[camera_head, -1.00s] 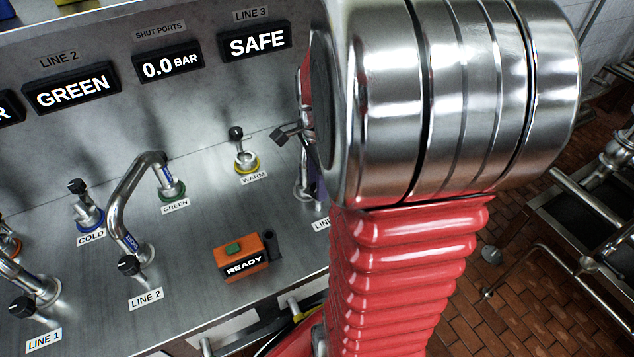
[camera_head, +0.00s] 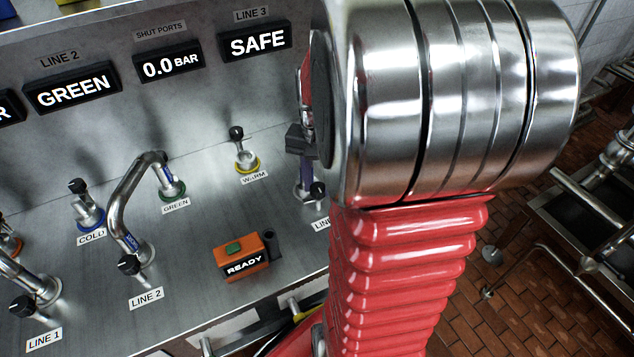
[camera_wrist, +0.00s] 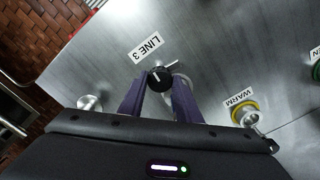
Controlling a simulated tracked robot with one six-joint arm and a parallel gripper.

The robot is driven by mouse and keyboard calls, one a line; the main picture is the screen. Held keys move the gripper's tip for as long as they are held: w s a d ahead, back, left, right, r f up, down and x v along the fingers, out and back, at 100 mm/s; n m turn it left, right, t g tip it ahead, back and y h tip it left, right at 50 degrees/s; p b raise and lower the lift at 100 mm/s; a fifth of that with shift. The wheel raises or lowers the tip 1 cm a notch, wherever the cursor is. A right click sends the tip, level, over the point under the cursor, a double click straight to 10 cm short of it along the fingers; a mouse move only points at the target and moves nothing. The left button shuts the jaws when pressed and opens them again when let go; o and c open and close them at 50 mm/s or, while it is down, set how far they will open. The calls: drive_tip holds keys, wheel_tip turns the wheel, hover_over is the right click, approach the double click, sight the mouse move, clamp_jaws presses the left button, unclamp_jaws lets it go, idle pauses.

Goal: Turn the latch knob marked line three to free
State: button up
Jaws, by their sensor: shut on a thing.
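The line three latch knob (camera_wrist: 159,76) is black with a pale pointer mark and sits beside the LINE 3 label (camera_wrist: 146,47) in the wrist view. My gripper (camera_wrist: 159,84) has its two purple fingers on either side of the knob and is shut on it. In the head view, my gripper (camera_head: 306,172) points down at the panel, and a dark knob (camera_head: 318,189) shows near its fingertips. My arm hides much of the LINE 3 area there. The LINE 3 display (camera_head: 256,41) reads SAFE.
A port with a yellow ring marked WARM (camera_head: 247,163) stands to the left. A curved pipe (camera_head: 128,200) spans LINE 2 and the green port. An orange READY box (camera_head: 242,257) sits near the panel's front edge. The panel between them is clear.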

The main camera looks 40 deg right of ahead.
sight(318, 186)
drive_tip(key=shift+w+d+r+n, duration=0.1)
drive_tip(key=shift+w+d+n, duration=0.1)
drive_tip(key=shift+n, duration=0.4)
drive_tip(key=o, duration=1.1)
drive_tip(key=shift+a, duration=0.15)
drive_tip(key=shift+c, duration=0.2)
drive_tip(key=shift+s, duration=0.1)
wheel_tip(318, 186, up, 14)
drive_tip(key=shift+f, duration=0.2)
